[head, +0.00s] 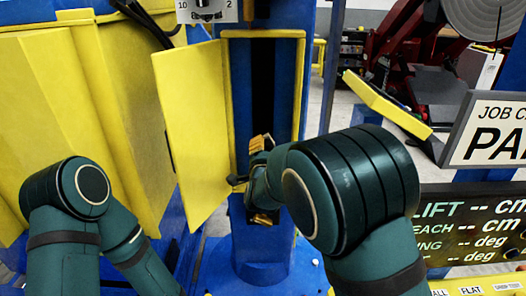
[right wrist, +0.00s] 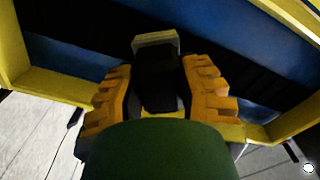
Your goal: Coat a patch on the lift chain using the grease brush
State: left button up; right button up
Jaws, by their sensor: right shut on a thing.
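The lift chain (head: 263,92) is the dark vertical strip inside the yellow-framed opening of the blue column. In the right wrist view it seems to be the dark band (right wrist: 250,82) crossing behind the gripper. My right gripper (head: 256,180) is at the lower part of this opening. Its orange fingers (right wrist: 158,80) are shut on a dark block with a pale end, which I take for the grease brush (right wrist: 156,45). The brush end points at the column; I cannot tell whether it touches the chain. My left gripper is out of view.
An open yellow door (head: 190,130) stands left of the opening. The opening has a raised yellow frame (head: 301,75). A sign (head: 495,135) and a readout panel (head: 470,220) are at right. Yellow panels (head: 60,110) fill the left.

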jog(key=shift+w+b, duration=0.35)
jog(key=shift+w, duration=0.75)
dwell(0.7)
jog(key=shift+r, duration=0.1)
